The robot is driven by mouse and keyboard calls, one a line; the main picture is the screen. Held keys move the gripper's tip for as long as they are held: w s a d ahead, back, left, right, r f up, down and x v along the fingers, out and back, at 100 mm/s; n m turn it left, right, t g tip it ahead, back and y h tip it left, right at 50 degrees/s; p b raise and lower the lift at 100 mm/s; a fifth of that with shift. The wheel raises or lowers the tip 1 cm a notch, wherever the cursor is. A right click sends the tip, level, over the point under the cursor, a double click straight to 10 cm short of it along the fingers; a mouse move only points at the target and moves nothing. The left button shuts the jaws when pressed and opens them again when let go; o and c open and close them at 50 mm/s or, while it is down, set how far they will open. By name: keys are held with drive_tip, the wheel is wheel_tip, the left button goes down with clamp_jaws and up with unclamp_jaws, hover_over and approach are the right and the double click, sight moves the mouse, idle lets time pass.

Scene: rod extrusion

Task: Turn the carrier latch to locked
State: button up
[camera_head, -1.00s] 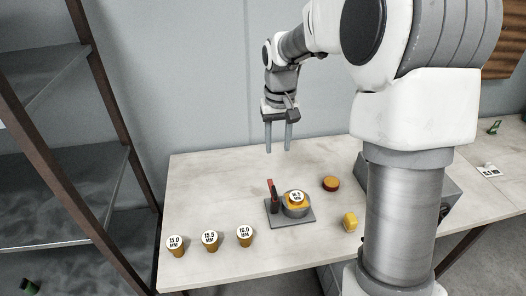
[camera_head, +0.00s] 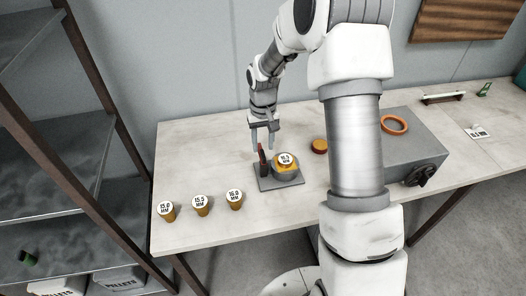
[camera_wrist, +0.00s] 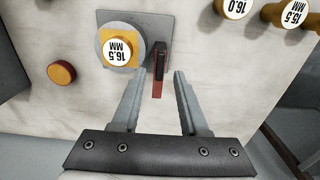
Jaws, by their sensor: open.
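The carrier (camera_head: 291,180) is a grey square plate with a round holder on the table. A yellow-orange die labelled 16.5 MM (camera_head: 285,160) sits in the holder; its label also shows in the wrist view (camera_wrist: 117,53). The carrier latch (camera_head: 263,165) is a dark lever with a red part, standing upright at the left of the holder. In the wrist view the latch (camera_wrist: 158,70) shows between the fingertips. My gripper (camera_head: 263,146) is open, pointing down at the latch's upper end, with a finger on either side. I cannot tell whether either finger touches it.
Dies labelled 15.0 (camera_head: 166,211), 15.5 (camera_head: 201,205) and 16.0 (camera_head: 235,199) stand left of the carrier. A dark-red and yellow puck (camera_head: 319,146) lies to its right. A grey machine (camera_head: 412,145) with an orange ring (camera_head: 394,125) on top stands beyond my arm.

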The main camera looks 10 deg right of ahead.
sight(263, 154)
drive_tip(key=shift+f, duration=1.9)
clamp_jaws()
drive_tip(key=shift+r, duration=0.1)
